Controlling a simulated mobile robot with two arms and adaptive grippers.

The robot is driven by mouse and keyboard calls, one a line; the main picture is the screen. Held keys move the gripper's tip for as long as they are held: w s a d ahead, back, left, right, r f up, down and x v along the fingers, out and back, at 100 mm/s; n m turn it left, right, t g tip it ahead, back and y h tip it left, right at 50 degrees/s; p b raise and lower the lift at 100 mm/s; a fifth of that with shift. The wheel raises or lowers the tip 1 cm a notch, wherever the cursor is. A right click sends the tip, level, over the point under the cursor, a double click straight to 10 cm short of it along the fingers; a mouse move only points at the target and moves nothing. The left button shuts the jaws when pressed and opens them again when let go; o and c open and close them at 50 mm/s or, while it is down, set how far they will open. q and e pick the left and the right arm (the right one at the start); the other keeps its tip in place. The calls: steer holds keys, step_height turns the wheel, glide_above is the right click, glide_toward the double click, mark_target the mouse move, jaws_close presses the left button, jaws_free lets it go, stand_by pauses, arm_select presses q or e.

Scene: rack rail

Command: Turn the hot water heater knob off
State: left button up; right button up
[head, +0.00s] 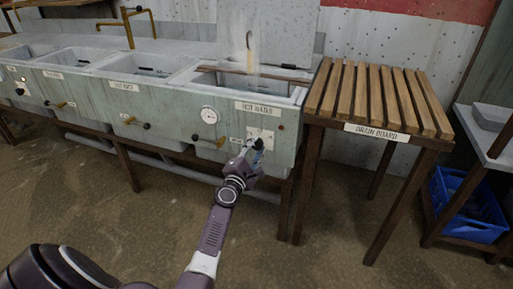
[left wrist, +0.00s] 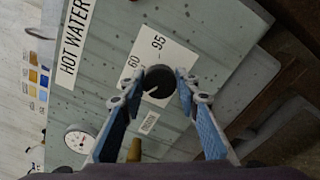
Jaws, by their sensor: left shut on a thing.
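The hot water heater knob (left wrist: 158,82) is black and round with a pale pointer line. It sits on a white plate (left wrist: 150,56) marked 60 and 95, on the green front panel of the sink below the "HOT WATER" label (head: 257,107). My left gripper (head: 257,152) reaches up to that panel and partly hides the knob in the head view. In the left wrist view its two blue-padded fingers (left wrist: 162,88) close on the knob from both sides. My right gripper is in neither view.
A round gauge (head: 208,114) and a brass valve handle (head: 208,141) sit left of the knob. The slatted drain board (head: 378,98) stands close on the right. A blue crate (head: 466,205) lies farther right. The floor in front is clear.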

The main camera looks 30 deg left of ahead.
arm_select(q)
steer(key=o, duration=1.2)
steer(key=shift+c, duration=0.2)
steer(key=shift+s, duration=0.1)
steer(key=v, duration=1.2)
